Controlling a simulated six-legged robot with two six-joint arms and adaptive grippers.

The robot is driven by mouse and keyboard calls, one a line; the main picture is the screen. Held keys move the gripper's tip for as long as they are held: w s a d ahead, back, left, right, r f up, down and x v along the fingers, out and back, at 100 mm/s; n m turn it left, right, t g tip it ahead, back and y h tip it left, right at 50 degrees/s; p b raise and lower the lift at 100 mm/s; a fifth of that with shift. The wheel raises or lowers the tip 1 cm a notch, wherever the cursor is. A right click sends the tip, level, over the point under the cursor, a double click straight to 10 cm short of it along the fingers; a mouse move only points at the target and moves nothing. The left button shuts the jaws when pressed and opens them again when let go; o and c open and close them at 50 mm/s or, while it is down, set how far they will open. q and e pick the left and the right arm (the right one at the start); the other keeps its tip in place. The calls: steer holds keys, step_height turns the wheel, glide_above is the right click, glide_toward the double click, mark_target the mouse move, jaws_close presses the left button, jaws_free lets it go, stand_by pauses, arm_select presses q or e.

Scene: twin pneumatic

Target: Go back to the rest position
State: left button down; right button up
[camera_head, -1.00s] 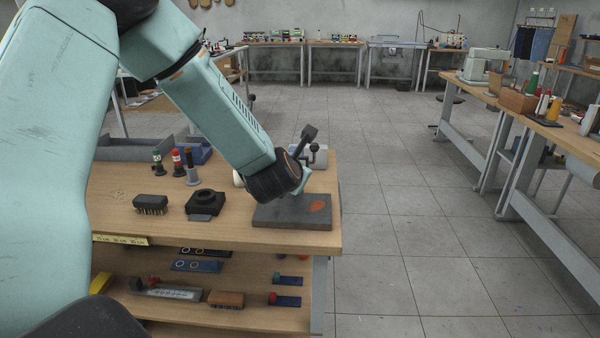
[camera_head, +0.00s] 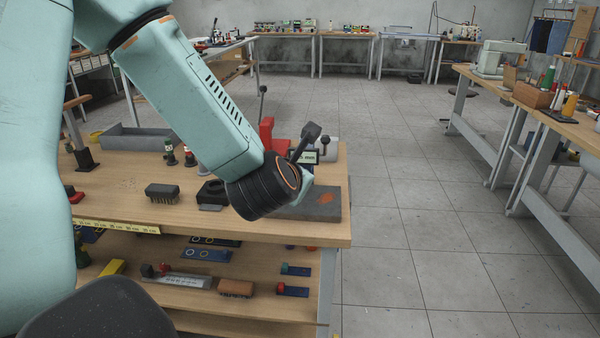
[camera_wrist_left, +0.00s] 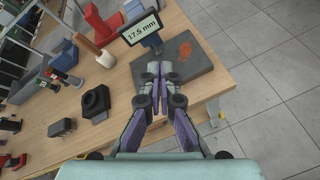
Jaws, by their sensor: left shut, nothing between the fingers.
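My left arm reaches in from the left over the wooden bench (camera_head: 338,236) in the head view. Its wrist hides most of the left gripper there. In the left wrist view the left gripper (camera_wrist_left: 153,80) is shut and empty, its fingertips together. They appear over the near left edge of a dark grey plate (camera_wrist_left: 203,66) with an orange stain; I cannot tell the height above it. The plate also shows in the head view (camera_head: 330,207), partly behind my wrist. My right gripper is not in view.
A small display (camera_wrist_left: 142,27) reading 17.5 mm stands close beyond the left fingers. A black block (camera_wrist_left: 95,102), a brush (camera_head: 162,192) and a red upright part (camera_head: 267,130) are on the bench. A grey tray (camera_head: 135,140) sits behind.

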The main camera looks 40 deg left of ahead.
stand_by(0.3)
arm_select(q)
steer(key=s+d+f+m+g+h, duration=0.25)
steer(key=d+f+m, duration=0.4)
steer(key=m, duration=0.75)
steer(key=s+d+f+m+g+h, duration=0.1)
steer(key=s+d+f+m+h, duration=0.2)
steer(key=f+m, duration=0.8)
steer(key=s+d+f+m+g, duration=0.1)
steer(key=s+f+m+g, duration=0.1)
steer(key=s+f, duration=0.3)
steer(key=s+d+f+m+g, duration=0.1)
steer(key=s+f+m+g, duration=0.2)
steer(key=s, duration=0.9)
steer(key=s+d+f+m+g, duration=0.2)
steer(key=s+f+m+g, duration=0.1)
steer(key=s+f+m, duration=0.2)
steer(key=s+f, duration=0.2)
steer(key=s, duration=0.1)
steer(key=shift+s+f+m, duration=0.3)
steer(key=shift+f, duration=0.1)
steer(key=shift+s+a, duration=0.1)
steer(key=shift+a, duration=0.05)
